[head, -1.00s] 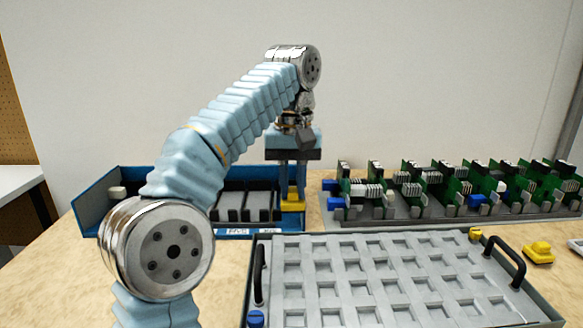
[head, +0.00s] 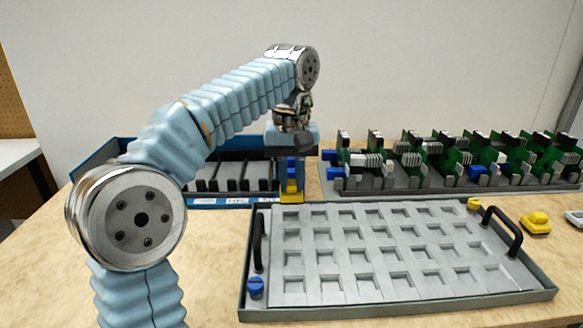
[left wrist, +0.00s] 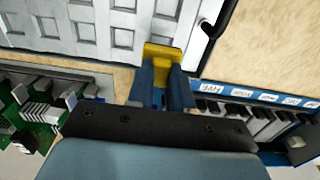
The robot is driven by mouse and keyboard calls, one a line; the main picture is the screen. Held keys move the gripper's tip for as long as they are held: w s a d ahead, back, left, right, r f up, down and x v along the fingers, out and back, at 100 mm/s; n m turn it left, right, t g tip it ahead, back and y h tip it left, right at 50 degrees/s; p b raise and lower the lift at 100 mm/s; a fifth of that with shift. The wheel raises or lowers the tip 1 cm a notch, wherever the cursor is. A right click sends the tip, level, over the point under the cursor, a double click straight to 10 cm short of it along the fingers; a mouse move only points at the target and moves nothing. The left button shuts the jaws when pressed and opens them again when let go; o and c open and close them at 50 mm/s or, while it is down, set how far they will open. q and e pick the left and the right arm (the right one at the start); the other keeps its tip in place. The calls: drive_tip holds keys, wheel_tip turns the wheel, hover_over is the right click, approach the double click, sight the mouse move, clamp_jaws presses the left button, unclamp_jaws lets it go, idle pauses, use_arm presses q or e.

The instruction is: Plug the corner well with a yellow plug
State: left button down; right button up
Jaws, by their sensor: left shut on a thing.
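My left gripper (head: 291,181) is shut on a yellow plug (head: 291,196), which sits low between its blue fingers. In the head view they overlap the right end of the blue rack, just beyond the tray's far left corner. The left wrist view shows the yellow plug (left wrist: 163,52) at the fingertips, against the tray's edge; the gap below it is unclear. The grey tray (head: 400,301) holds a grid of square wells. A blue plug (head: 255,287) is at its near left corner and another yellow plug (head: 474,204) at its far right corner. My right gripper is not in view.
A blue rack (head: 225,203) with dark-topped slots stands behind the tray at left. Green circuit boards (head: 440,157) stand in a row behind at right. Black handles (head: 259,243) rise at both tray ends. A yellow piece (head: 536,222) lies right of the tray.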

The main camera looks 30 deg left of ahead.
sight(291, 191)
use_arm(q)
wheel_tip(291, 191, down, 2)
drive_tip(key=shift+f+b, duration=0.1)
drive_tip(key=shift+b, duration=0.25)
drive_tip(key=shift+f+b, duration=0.6)
drive_tip(key=shift+f, duration=0.3)
drive_tip(key=shift+s, duration=0.1)
drive_tip(key=shift+f, duration=0.25)
idle(0.7)
drive_tip(key=c, duration=0.9)
unclamp_jaws()
drive_tip(key=shift+c, duration=0.2)
drive_tip(key=c, duration=0.4)
drive_tip(key=shift+o, duration=0.2)
drive_tip(key=shift+r+p, duration=0.2)
drive_tip(key=shift+p, duration=0.2)
